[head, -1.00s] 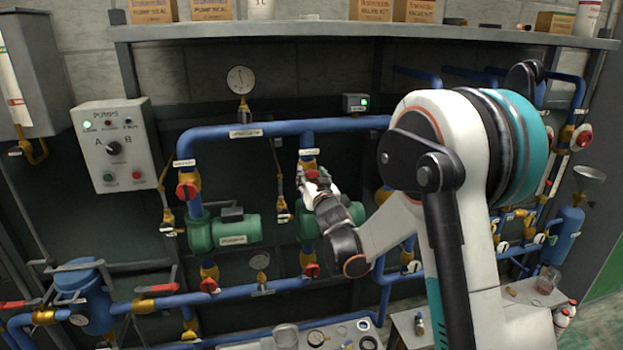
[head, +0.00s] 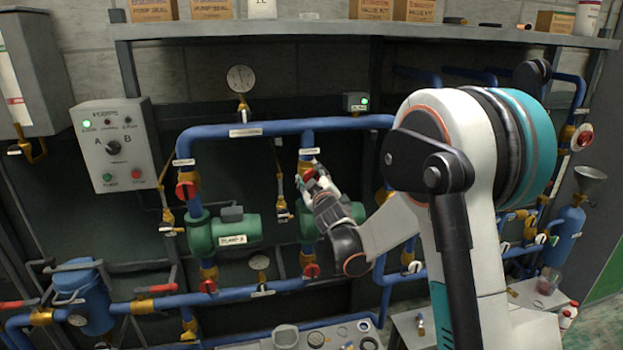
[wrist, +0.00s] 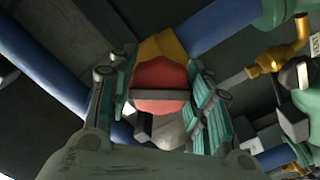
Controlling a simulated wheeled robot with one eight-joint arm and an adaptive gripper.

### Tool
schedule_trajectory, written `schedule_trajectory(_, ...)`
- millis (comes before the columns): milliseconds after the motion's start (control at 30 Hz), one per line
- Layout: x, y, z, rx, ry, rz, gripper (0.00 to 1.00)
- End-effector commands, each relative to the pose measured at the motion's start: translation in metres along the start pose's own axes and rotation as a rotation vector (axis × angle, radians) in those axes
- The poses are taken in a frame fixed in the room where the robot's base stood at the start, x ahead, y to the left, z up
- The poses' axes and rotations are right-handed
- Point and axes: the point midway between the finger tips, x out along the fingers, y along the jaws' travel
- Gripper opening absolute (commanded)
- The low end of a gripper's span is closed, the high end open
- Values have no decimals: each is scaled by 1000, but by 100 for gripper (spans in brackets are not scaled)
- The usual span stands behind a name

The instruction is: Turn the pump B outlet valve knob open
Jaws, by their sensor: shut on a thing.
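The pump B outlet valve knob (head: 310,174) is red and sits on a brass valve body on the blue vertical pipe above the green pump B (head: 351,212). In the wrist view the red knob (wrist: 160,78) shows between the two teal-padded fingers, with a dark bar across its face. My gripper (wrist: 162,95) is shut on the knob, one finger on each side. In the head view my gripper (head: 307,182) partly covers the knob and pump B. The knob's exact angle is hard to tell.
Pump A (head: 225,231) stands to the left, with its own red outlet knob (head: 186,190) above. A gauge (head: 240,79) rises from the blue top pipe. The pump control box (head: 113,145) is at the left. A shelf with boxes runs overhead.

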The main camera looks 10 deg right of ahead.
Motion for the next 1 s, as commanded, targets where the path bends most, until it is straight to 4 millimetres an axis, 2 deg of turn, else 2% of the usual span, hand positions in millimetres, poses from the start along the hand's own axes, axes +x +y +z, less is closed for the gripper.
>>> schedule_trajectory(500,0,-1,0,-458,1,0,22)
schedule_trajectory(700,0,-1,0,-576,1,0,22)
schedule_trajectory(1000,0,-1,0,-664,1,0,22)
